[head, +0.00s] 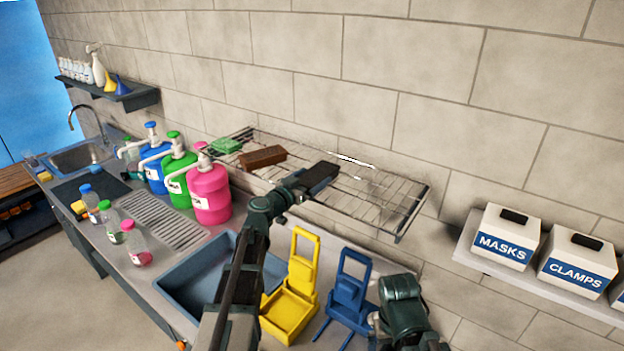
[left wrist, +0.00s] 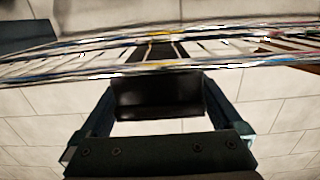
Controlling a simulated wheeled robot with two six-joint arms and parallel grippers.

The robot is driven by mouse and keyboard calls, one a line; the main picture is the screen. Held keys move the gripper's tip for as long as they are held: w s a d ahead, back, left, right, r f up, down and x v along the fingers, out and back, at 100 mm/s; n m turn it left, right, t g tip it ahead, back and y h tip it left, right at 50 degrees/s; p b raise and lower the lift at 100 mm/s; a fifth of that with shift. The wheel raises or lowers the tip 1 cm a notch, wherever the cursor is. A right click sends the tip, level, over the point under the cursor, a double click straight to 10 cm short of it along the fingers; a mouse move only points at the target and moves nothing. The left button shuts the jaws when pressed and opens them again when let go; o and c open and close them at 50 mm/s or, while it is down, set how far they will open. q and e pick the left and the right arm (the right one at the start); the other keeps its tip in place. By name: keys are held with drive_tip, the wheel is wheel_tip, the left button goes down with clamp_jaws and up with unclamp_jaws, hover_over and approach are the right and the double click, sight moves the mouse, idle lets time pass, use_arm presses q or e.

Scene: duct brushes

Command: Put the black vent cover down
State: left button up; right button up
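The black vent cover (head: 322,178) is a dark flat piece over the wire rack (head: 415,212) in the head view. In the left wrist view the vent cover (left wrist: 158,97) spans the space between my two fingers. My left gripper (head: 304,186) is shut on it. I cannot tell whether the cover touches the rack wires. Part of my right arm shows at the bottom of the head view, but its fingertips do not.
A brown block (head: 262,157) and a green pad (head: 227,145) lie on the rack's left part. Pink (head: 210,193), green and blue pump jugs stand left of it. A blue tray (head: 190,280), yellow holder (head: 290,305) and blue holder (head: 350,295) are below. Rack space right of the cover is clear.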

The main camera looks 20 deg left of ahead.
use_arm(q)
drive_tip(key=shift+r, duration=0.1)
drive_tip(key=shift+s+a+r, duration=0.1)
drive_tip(key=shift+s, duration=0.1)
drive_tip(key=v, duration=1.1)
drive_tip(key=shift+s+p, duration=0.3)
drive_tip(key=shift+p, duration=0.15)
drive_tip(key=shift+w, duration=0.1)
